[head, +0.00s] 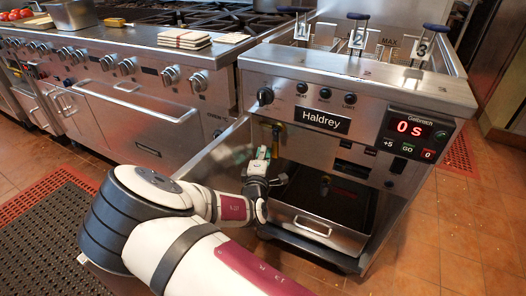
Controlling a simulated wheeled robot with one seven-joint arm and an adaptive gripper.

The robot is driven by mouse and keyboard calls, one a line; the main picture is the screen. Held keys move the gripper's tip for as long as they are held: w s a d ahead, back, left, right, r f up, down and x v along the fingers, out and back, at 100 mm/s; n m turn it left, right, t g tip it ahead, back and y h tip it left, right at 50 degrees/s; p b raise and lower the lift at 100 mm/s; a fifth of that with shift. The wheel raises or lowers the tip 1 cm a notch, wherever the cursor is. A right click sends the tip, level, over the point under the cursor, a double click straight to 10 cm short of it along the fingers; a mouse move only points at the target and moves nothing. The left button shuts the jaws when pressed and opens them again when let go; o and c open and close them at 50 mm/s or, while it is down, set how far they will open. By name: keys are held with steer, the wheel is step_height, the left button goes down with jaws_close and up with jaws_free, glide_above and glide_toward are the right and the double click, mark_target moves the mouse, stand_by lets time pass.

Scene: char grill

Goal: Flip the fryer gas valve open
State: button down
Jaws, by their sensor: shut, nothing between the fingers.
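The Haldrey fryer (350,85) stands on the right, a steel unit with a black knob (265,96), small buttons and a red display. My gripper (268,153) is shut and empty, at the fryer's lower left front, just below and beside the yellow part. Whether they touch cannot be told. My arm covers the area below and to the left.
A steel range (130,85) with several knobs and a long oven handle stands to the left. A fryer drawer (312,226) with a handle juts out low, right of my gripper. Fry baskets (357,40) sit on top. Tiled floor (430,235) is clear at the right.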

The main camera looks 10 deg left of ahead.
mark_target(275, 153)
steer(key=shift+d, duration=0.25)
steer(key=d+n+g+p, duration=0.1)
steer(key=n, duration=0.1)
steer(key=s+d+n+p, duration=0.1)
steer(key=d+n+p, duration=0.1)
steer(key=shift+s+f+n+g+p, duration=0.1)
steer(key=shift+s+n+g+p, duration=0.05)
steer(key=shift+n+g+p, duration=0.2)
steer(key=s+d+r+n+g+h+p, duration=0.2)
steer(key=d+r+n+h+p, duration=0.2)
steer(key=n+p, duration=0.3)
steer(key=shift+d+r+n, duration=0.2)
steer(key=shift+d+n, duration=0.35)
steer(key=shift+d, duration=0.25)
steer(key=shift+g, duration=0.25)
steer(key=shift+r, duration=0.1)
